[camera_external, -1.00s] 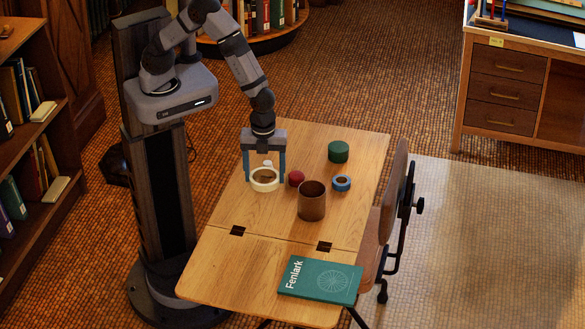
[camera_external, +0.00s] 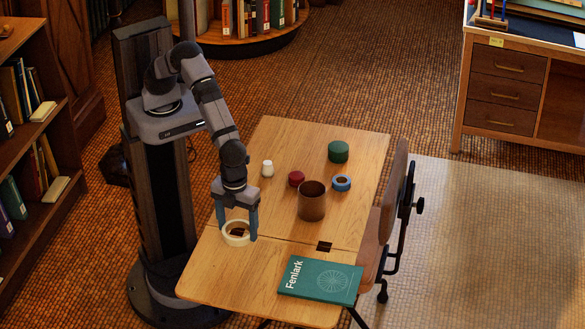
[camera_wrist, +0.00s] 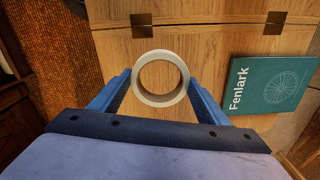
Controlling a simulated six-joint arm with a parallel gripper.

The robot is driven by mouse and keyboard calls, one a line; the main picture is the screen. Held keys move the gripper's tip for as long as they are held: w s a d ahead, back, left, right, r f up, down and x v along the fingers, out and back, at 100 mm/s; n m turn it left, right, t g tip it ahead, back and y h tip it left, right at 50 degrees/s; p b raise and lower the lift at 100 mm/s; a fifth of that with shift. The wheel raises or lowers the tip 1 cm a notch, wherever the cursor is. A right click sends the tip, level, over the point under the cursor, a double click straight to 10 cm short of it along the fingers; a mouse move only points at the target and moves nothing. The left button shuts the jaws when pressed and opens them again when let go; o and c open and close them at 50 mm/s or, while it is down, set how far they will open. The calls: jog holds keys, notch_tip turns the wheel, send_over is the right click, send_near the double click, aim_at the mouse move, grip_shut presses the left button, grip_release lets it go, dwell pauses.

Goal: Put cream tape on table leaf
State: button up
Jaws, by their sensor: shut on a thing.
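The cream tape (camera_external: 236,244) is a pale ring held between the fingertips of my gripper (camera_external: 238,230). In the wrist view the tape (camera_wrist: 160,101) lies flat between the two blue fingers of my gripper (camera_wrist: 161,82), touching both. The tape appears above the wooden table, near the left hinge; its exact height is hard to tell. The table leaf (camera_external: 225,278) is the near section, beyond the seam with the two dark hinges. In the wrist view the leaf (camera_wrist: 208,60) shows around the tape.
A teal book marked Fenlark (camera_external: 320,280) lies on the right of the leaf. On the main tabletop stand a brown cup (camera_external: 311,203), a blue tape (camera_external: 342,183), a red object (camera_external: 296,179), a green one (camera_external: 338,151) and a white one (camera_external: 267,169). The leaf's left side is clear.

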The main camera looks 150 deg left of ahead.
notch_tip(320, 180, up, 4)
jog(key=n, duration=0.1)
send_over(238, 252)
jog(key=w, duration=0.2)
jog(key=shift+r, duration=0.2)
jog(key=shift+s+f+n, duration=0.15)
jog(key=shift+s+n, duration=0.45)
jog(key=shift+s, duration=0.3)
jog(key=shift+f+p, duration=0.85)
jog(key=shift+f, duration=4.15)
jog(key=shift+f, duration=0.2)
jog(key=o, duration=1.1)
jog(key=shift+c, duration=0.2)
jog(key=shift+r, duration=0.1)
notch_tip(238, 252, up, 12)
jog(key=shift+r+b, duration=0.15)
jog(key=shift+b, duration=0.85)
